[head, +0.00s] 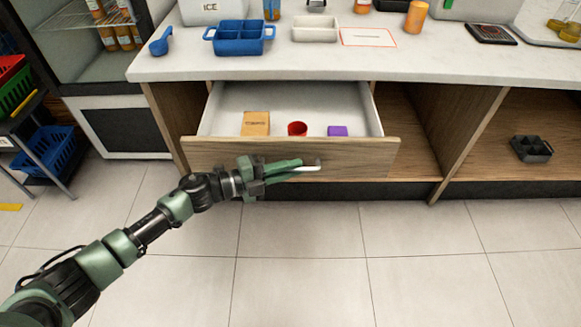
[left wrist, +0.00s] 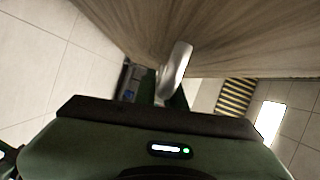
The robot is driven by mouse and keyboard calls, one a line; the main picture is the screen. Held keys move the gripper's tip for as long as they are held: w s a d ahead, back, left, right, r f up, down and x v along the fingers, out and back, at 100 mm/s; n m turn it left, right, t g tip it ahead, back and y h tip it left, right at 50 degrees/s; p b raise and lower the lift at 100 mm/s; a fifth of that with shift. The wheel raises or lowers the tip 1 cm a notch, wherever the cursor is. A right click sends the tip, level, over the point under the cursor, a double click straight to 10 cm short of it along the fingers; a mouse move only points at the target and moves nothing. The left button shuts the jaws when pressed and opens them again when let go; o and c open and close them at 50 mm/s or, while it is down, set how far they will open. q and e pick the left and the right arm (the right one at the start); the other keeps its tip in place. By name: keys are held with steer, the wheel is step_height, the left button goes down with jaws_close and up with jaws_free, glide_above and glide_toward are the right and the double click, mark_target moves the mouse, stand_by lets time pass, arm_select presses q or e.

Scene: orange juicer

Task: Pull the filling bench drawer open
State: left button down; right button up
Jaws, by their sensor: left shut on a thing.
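The filling bench drawer (head: 215,155) stands pulled out from under the white counter, with its wooden front facing me. Inside its white tray are a tan box (head: 256,123), a red cup-like item (head: 297,129) and a purple block (head: 337,131). My left gripper (head: 300,167) is at the middle of the drawer front, shut on the pale bar handle (head: 312,168). In the left wrist view the handle (left wrist: 176,68) sits between the fingers, against the wood front (left wrist: 215,35). My right gripper is in neither view.
On the counter (head: 350,65) stand a blue divided tray (head: 240,38), a white tray (head: 315,30), a blue scoop (head: 160,42) and a calculator (head: 491,34). An open shelf at right holds a dark tray (head: 531,148). The tiled floor in front (head: 350,250) is clear.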

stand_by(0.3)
arm_select(q)
steer(key=c, duration=1.5)
jaws_free()
steer(key=shift+a, duration=0.1)
steer(key=v, duration=0.7)
steer(key=shift+s+a, duration=0.1)
steer(key=shift+a, duration=0.2)
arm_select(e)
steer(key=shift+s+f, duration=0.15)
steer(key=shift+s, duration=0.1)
